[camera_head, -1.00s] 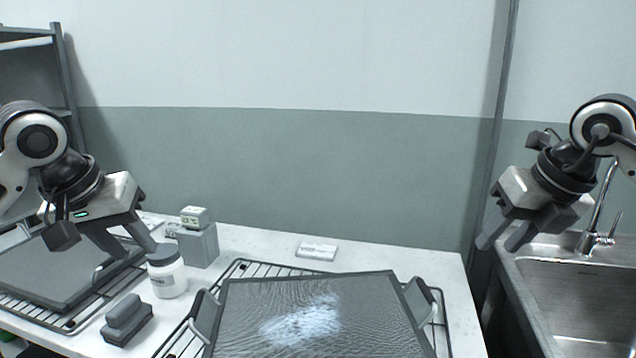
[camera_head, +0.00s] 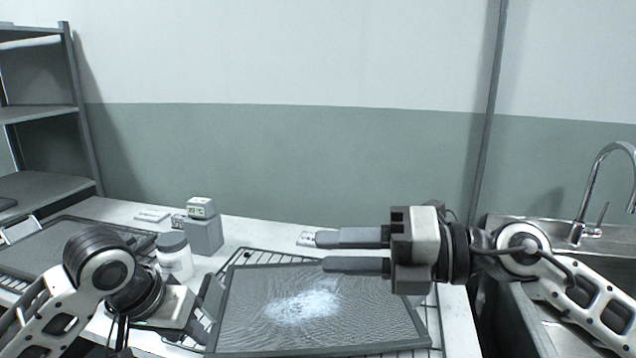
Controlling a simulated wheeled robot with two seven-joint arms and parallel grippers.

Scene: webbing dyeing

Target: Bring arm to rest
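My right gripper (camera_head: 320,252) reaches in from the right above the far part of the liquid-filled tray (camera_head: 250,338). Its two fingers point left with a clear gap between them, and nothing is between them. My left gripper (camera_head: 203,332) is low at the front left, beside the tray's left side. Its fingertips are hard to make out, so I cannot tell its opening. The tray holds rippled dark liquid with a whitish patch (camera_head: 303,304) in the middle.
A white jar with a grey lid (camera_head: 174,257) stands behind my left gripper, near a grey box with a small display (camera_head: 203,228). A second tray (camera_head: 40,262) lies at left. A sink with a faucet (camera_head: 590,205) is at right, shelves (camera_head: 45,115) at far left.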

